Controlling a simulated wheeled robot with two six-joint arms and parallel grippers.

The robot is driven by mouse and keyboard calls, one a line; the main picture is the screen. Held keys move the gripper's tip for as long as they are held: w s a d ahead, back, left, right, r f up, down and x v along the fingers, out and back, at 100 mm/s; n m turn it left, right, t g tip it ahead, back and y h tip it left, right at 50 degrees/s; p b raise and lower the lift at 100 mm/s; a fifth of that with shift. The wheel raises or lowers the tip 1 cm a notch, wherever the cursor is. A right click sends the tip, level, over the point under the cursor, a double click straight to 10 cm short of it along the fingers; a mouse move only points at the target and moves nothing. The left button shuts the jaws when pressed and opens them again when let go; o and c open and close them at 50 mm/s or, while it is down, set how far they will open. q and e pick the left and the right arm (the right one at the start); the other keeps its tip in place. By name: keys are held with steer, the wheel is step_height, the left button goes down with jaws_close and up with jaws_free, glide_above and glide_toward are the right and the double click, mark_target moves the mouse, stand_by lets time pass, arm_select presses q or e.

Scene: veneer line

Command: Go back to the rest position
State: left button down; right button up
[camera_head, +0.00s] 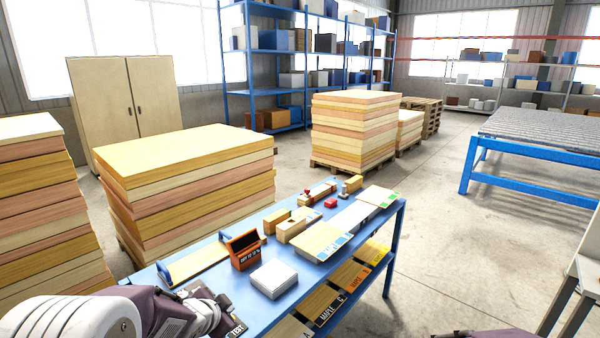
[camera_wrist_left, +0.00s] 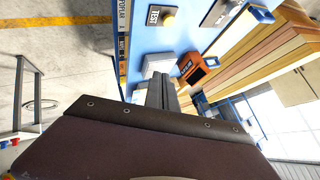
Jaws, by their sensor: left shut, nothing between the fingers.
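My left arm (camera_head: 75,318) comes in from the lower left in the head view, over the near left end of the blue table (camera_head: 258,318). In the left wrist view my left gripper (camera_wrist_left: 161,82) has its fingers together with nothing between them. A white block (camera_head: 274,278) and an orange device with a dark screen (camera_head: 245,250) stand on the table near it; the wrist view shows them beyond the fingers. Of my right arm only a dark sliver shows at the bottom edge of the head view; its gripper is out of view.
Wooden blocks (camera_head: 291,229), veneer sheets (camera_head: 322,241) and a red item (camera_head: 330,203) lie along the table. Board stacks (camera_head: 190,185) stand close behind it. A blue-framed roller table (camera_head: 530,180) is at the right. Open floor (camera_head: 450,255) lies between.

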arm_select(q)
steer(key=s+d+f+n+g, duration=0.1)
steer(key=s+f+n+g, duration=0.2)
steer(key=s, duration=0.8)
steer(key=s+d+f+n+g, duration=0.1)
steer(key=s+f+n+g, duration=0.3)
steer(key=s, duration=0.7)
steer(key=shift+s+n+g+y, duration=0.15)
steer(key=shift+n+g+y, duration=0.25)
steer(key=shift+n, duration=0.7)
